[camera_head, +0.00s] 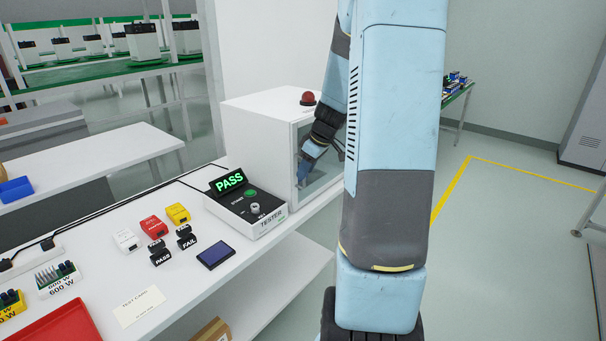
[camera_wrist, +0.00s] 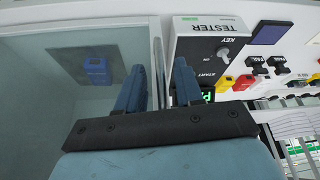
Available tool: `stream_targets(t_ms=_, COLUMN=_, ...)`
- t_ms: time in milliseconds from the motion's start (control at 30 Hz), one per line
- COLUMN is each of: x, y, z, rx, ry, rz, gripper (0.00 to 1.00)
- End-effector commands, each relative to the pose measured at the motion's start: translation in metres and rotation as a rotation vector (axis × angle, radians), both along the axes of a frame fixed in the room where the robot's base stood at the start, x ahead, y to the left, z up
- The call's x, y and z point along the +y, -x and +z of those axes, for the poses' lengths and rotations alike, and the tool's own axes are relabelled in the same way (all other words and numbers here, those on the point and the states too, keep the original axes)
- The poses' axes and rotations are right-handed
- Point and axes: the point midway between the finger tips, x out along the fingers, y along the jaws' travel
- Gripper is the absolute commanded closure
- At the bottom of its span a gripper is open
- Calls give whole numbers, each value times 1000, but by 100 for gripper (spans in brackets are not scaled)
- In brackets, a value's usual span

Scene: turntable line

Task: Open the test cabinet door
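The white test cabinet (camera_head: 255,125) stands on the bench, with its glass door (camera_head: 324,178) on the side nearest my arm. The door looks shut. A blue unit (camera_wrist: 97,70) on a dark pad shows through the glass.
A tester (camera_head: 250,207) reading PASS stands beside the cabinet. Red and yellow blocks, PASS and FAIL stamps and a blue pad (camera_head: 216,252) lie on the bench. A red lamp (camera_head: 308,98) tops the cabinet. Open floor lies to the right.

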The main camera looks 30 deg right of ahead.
Motion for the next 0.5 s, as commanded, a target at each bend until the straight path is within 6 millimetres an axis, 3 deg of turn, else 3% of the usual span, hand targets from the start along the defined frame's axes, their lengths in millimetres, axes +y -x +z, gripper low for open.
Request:
stream_targets(t_ms=200, x=4, y=-6, z=-17, rx=1, ry=-2, rz=0, gripper=64)
stream_targets(t_ms=500, x=4, y=-7, z=-20, rx=1, ry=-1, rz=-1, gripper=64)
